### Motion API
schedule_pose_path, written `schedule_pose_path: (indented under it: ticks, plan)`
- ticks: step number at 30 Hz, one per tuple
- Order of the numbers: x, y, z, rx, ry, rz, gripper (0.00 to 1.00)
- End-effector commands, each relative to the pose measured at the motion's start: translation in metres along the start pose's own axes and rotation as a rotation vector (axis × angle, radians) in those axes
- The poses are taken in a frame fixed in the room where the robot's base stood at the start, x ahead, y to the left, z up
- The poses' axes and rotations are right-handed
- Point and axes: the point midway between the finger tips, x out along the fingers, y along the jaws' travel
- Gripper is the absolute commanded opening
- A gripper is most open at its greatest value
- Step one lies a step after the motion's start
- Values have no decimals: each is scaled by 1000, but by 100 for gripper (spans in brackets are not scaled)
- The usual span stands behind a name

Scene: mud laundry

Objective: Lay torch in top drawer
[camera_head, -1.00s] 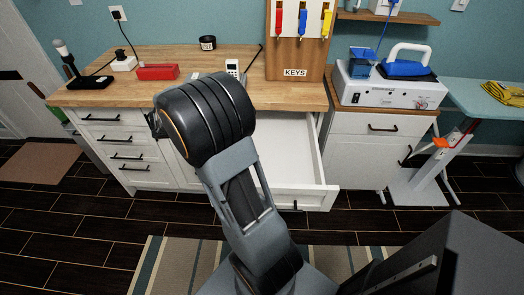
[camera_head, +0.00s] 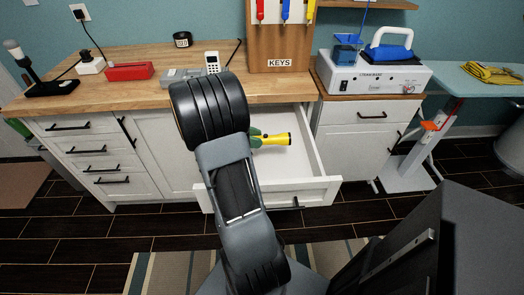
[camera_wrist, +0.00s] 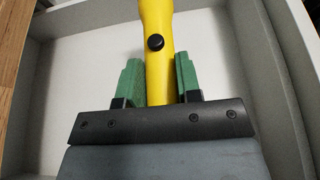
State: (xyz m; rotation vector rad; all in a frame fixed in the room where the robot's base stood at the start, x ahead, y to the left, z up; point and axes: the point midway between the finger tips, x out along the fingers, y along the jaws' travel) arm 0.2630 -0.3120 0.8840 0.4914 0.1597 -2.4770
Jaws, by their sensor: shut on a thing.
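The yellow torch (camera_head: 274,140) with a dark end shows to the right of my arm in the head view, over the open top drawer (camera_head: 318,184). In the wrist view the torch (camera_wrist: 157,70) has a black button and lies between the green fingers of my gripper (camera_wrist: 158,80). My gripper (camera_head: 255,138) is shut on the torch, mostly hidden behind my arm in the head view. The white drawer interior (camera_wrist: 215,45) is below and around the torch. I cannot tell whether the torch touches the drawer floor.
The wooden counter (camera_head: 130,88) above the drawer carries a red box (camera_head: 129,71), a white phone (camera_head: 212,62) and a key board (camera_head: 280,38). A cabinet with a white machine (camera_head: 370,77) stands right of the drawer. The drawer walls (camera_wrist: 280,80) are close on both sides.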

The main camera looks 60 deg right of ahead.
Motion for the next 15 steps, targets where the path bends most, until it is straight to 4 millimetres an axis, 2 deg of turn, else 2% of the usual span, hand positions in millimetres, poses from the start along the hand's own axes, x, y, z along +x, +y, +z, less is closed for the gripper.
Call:
schedule_pose_path:
  ticks: [3, 11, 15]
  plan:
    - [14, 2, -8, 1, 0, -3, 4]
    - [25, 4, -12, 2, -1, -3, 4]
    - [36, 5, -21, 0, -1, -5, 4]
